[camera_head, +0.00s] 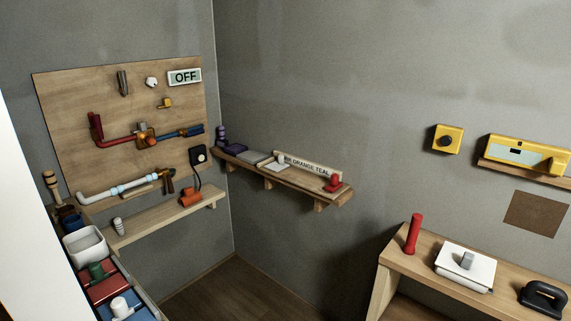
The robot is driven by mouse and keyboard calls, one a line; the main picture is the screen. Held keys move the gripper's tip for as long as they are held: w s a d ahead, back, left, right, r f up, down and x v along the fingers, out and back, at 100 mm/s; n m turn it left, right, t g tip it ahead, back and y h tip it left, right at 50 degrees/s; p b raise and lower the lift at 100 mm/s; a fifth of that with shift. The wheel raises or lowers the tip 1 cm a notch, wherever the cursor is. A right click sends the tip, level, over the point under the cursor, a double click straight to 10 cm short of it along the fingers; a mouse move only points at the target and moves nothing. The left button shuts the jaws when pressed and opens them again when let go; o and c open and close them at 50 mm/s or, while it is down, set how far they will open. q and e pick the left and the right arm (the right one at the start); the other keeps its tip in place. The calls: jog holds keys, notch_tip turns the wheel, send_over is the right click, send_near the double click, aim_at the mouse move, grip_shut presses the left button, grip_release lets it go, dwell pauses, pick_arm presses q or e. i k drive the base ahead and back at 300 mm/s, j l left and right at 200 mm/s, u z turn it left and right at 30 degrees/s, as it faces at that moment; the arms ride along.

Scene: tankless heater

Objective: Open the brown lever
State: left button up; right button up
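A wooden board (60,90) on the left wall carries pipes and valves. A small dark brown lever-like handle (169,185) sits at the right end of the white pipe (110,191), low on the board. It is small in the picture, and I cannot tell its exact position. A grey-brown handle (123,83) is mounted near the top of the board. Neither of my grippers is in view.
An OFF sign (185,77) is at the board's upper right. A wooden shelf (170,213) is below the board. A corner shelf (300,185) holds small items. A bench (400,255) stands at right. The floor (245,290) between is clear.

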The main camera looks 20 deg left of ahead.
aim_at(170, 189)
jog(key=i+u, duration=0.7)
jog(key=i+l+u, duration=0.15)
jog(key=i+u, duration=0.2)
